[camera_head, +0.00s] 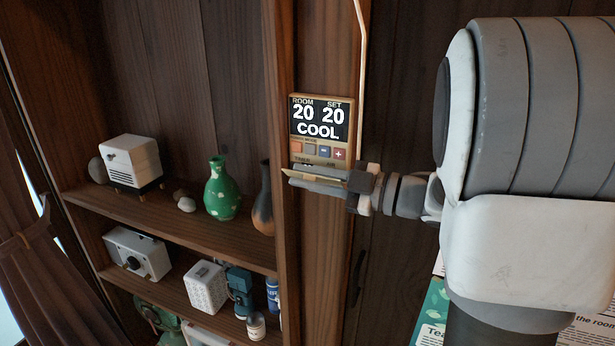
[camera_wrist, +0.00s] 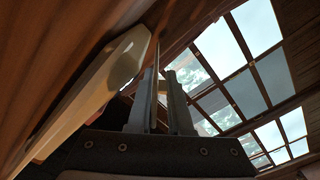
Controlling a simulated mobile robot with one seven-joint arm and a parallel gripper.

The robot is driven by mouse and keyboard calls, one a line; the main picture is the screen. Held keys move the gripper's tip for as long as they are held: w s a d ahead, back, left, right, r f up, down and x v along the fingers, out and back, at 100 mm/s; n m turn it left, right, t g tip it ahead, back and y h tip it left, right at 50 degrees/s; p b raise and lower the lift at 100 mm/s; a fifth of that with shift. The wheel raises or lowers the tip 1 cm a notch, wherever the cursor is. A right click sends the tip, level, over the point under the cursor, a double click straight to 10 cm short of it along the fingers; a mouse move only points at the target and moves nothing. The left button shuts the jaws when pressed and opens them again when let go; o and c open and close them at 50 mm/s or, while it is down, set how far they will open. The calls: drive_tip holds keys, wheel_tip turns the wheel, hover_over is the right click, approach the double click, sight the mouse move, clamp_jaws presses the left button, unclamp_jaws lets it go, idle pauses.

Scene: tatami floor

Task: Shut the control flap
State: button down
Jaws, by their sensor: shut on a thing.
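The wall control panel (camera_head: 320,132) is a tan box on a wooden post in the head view. Its screen reads ROOM 20, SET 20, COOL, with a row of small buttons below, one blue and one red. The control flap (camera_head: 322,177) sticks out at the panel's lower part, standing open, mostly hidden by my fingers. My gripper (camera_head: 305,178) reaches in from the right and is shut on the flap. In the wrist view the flap shows as a thin plate (camera_wrist: 154,84) between my two fingers (camera_wrist: 160,95), beside the pale panel body (camera_wrist: 100,88).
Wooden shelves (camera_head: 190,228) on the left hold a white box device, a green vase (camera_head: 222,188), a dark vase (camera_head: 263,198) and several small items. A pale cable (camera_head: 362,60) runs up above the panel. Posters (camera_head: 435,310) hang at lower right.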

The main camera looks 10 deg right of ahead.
drive_tip(key=shift+w+d+r+m+p, duration=0.2)
drive_tip(key=shift+r+m+p, duration=0.25)
drive_tip(key=shift+m+p, duration=0.5)
drive_tip(key=shift+w+d+r+m+p, duration=0.1)
drive_tip(key=shift+m+p, duration=0.5)
drive_tip(key=shift+m, duration=0.25)
drive_tip(key=shift+w+m, duration=0.1)
drive_tip(key=shift+m, duration=0.3)
drive_tip(key=c, duration=0.9)
unclamp_jaws()
